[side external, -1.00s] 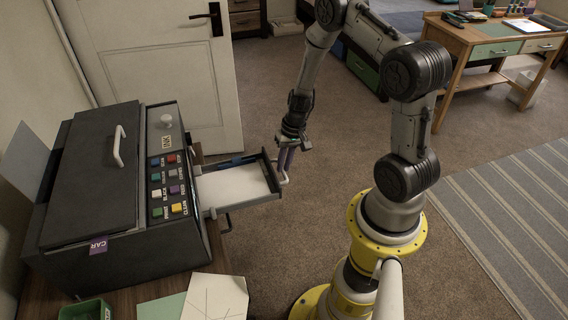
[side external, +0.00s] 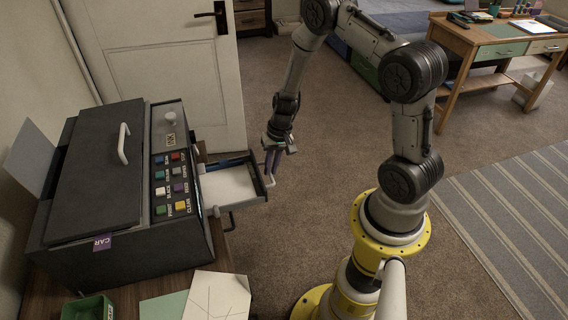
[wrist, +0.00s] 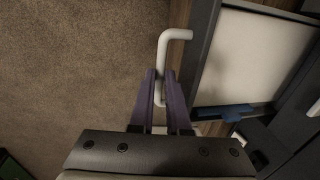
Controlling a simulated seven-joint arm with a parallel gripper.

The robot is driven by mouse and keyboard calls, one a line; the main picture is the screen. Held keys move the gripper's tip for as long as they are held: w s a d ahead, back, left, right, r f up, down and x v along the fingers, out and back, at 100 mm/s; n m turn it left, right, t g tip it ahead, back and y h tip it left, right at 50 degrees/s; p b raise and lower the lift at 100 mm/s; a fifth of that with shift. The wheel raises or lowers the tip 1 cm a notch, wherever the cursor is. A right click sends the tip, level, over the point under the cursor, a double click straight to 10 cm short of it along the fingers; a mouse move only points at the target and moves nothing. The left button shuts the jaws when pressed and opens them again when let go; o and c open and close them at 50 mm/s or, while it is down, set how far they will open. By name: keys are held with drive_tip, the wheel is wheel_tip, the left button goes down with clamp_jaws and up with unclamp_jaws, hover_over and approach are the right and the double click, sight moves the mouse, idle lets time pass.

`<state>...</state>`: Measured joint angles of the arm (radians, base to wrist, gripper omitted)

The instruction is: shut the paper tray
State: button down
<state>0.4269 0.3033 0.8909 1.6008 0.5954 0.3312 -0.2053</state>
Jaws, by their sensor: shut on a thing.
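The paper tray (side external: 232,184) sticks out partway from the right side of a dark printer (side external: 100,200), with white paper lying in it. In the wrist view the paper (wrist: 250,58) and the tray's dark rim (wrist: 203,50) show at the right. A white bar handle (wrist: 163,48) is on the tray's outer end. My gripper (side external: 271,174) is at that end, pointing down. In the wrist view its purple fingers (wrist: 160,92) are shut on the handle, one on each side of it.
The printer has a panel of coloured buttons (side external: 170,185) above the tray. A door (side external: 160,60) stands behind. Loose sheets (side external: 215,298) and a green box (side external: 88,308) lie on the printer's table in front. Carpet is clear to the right of the tray.

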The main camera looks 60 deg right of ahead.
sight(227, 183)
drive_tip(key=w+a, duration=0.9)
drive_tip(key=shift+w+a+r, duration=0.1)
drive_tip(key=shift+w+a, duration=0.15)
drive_tip(key=shift+w, duration=0.05)
drive_tip(key=c, duration=0.9)
unclamp_jaws()
drive_tip(key=r, duration=0.4)
drive_tip(key=s+d+r, duration=0.1)
drive_tip(key=r, duration=0.4)
drive_tip(key=s+d+r, duration=0.1)
drive_tip(key=r, duration=0.3)
drive_tip(key=shift+r, duration=0.25)
